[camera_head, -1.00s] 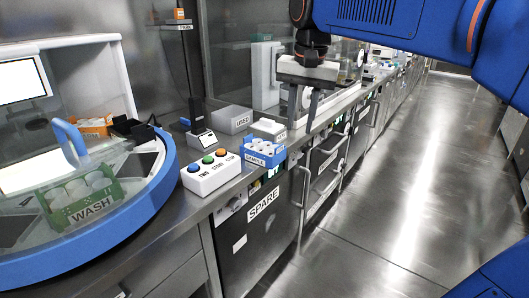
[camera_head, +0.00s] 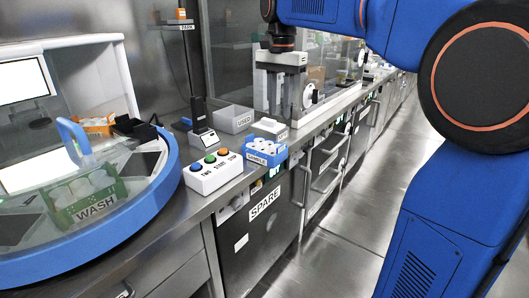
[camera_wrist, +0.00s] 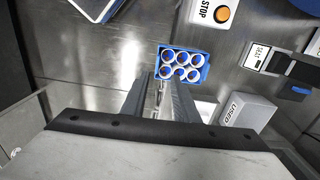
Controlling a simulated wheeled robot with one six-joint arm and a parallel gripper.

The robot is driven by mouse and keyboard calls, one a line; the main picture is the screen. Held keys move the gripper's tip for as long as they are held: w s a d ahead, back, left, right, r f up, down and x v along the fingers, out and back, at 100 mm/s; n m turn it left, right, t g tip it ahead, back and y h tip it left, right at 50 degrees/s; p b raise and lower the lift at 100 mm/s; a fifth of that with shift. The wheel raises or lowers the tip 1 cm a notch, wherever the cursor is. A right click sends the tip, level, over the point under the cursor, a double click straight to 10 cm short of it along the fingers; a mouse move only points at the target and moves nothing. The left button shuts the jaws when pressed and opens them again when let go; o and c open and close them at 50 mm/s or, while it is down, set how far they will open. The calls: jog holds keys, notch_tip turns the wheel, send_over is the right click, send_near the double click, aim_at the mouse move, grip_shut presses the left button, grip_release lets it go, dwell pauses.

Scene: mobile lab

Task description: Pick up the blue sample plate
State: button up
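The blue sample plate (camera_head: 262,158) is a small blue rack holding several white round vials, with a label reading SAMPLE on its front. It stands on the steel bench near the front edge, to the right of the button box. The wrist view shows the blue sample plate (camera_wrist: 206,70) from above, just beyond the fingertips. My gripper (camera_head: 281,108) points down over the bench, behind the plate in the head view. Its two fingers look apart, with nothing between them. The wrist view shows my gripper (camera_wrist: 158,88) with its fingers partly overlapping from this angle.
A white button box (camera_head: 212,173) stands left of the plate. A grey USED bin (camera_head: 232,119) and a white box (camera_head: 270,127) stand behind it. A round blue-rimmed machine (camera_head: 150,195) holding a green WASH rack (camera_head: 90,205) fills the left. The floor aisle is right.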

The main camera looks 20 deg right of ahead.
send_over(281, 145)
jog(key=f, duration=0.5)
jog(key=shift+a+f, duration=0.35)
jog(key=shift+d+f, duration=0.2)
jog(key=shift+f, duration=1.15)
jog(key=shift+d+f, duration=0.15)
jog(key=shift+f, duration=1.15)
grip_shut()
